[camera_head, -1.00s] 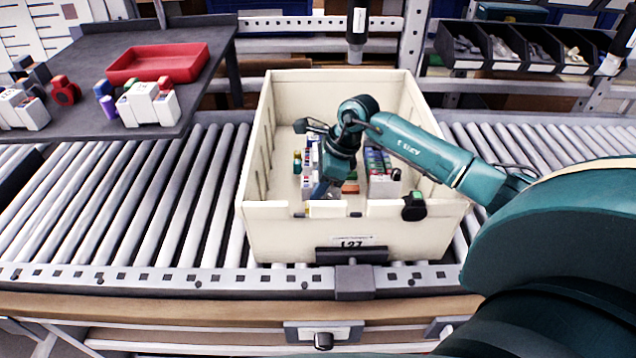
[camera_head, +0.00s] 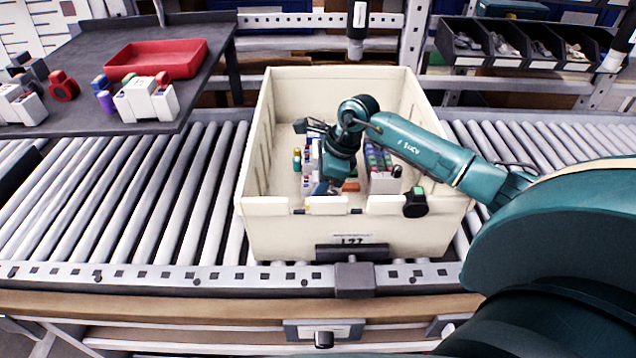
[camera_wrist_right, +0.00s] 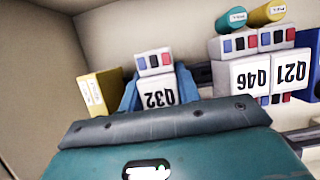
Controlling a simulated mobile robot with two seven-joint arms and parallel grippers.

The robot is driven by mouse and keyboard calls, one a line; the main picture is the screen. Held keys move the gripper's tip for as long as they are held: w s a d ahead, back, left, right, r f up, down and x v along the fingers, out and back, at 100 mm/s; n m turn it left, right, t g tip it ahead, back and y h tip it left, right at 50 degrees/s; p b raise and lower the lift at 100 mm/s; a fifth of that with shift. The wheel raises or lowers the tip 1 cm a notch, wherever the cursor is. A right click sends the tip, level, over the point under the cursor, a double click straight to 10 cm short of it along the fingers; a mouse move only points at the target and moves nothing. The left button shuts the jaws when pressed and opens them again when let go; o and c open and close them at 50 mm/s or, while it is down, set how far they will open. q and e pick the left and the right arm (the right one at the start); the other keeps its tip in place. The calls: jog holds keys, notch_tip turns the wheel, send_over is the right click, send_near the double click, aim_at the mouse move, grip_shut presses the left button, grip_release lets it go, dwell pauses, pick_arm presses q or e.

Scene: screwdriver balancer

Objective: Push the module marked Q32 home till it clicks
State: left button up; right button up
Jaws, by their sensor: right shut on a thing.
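The module marked Q32 (camera_wrist_right: 158,93) is a white block with blue, red and dark patches on its upper step. In the right wrist view it stands between the two blue fingers of my right gripper (camera_wrist_right: 158,82), which is shut on it. The wrist housing hides its lower part, so I cannot tell how far it is seated. In the head view my right gripper (camera_head: 324,186) reaches down inside the cream bin (camera_head: 285,232); the module's marking cannot be read there. My left gripper is not in view.
White modules Q46 (camera_wrist_right: 250,75) and Q21 (camera_wrist_right: 291,71) stand to the right of Q32. A yellow box (camera_wrist_right: 100,93) is to its left. The bin's walls surround the gripper. A roller conveyor (camera_head: 150,190) lies under the bin; a red tray (camera_head: 155,60) sits on a side table.

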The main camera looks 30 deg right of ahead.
jog(key=shift+f+b, duration=0.35)
jog(key=shift+f, duration=0.05)
dwell(0.4)
jog(key=shift+s+a+f, duration=0.1)
jog(key=shift+c, duration=0.5)
jog(key=o, duration=1.3)
jog(key=shift+c, duration=0.2)
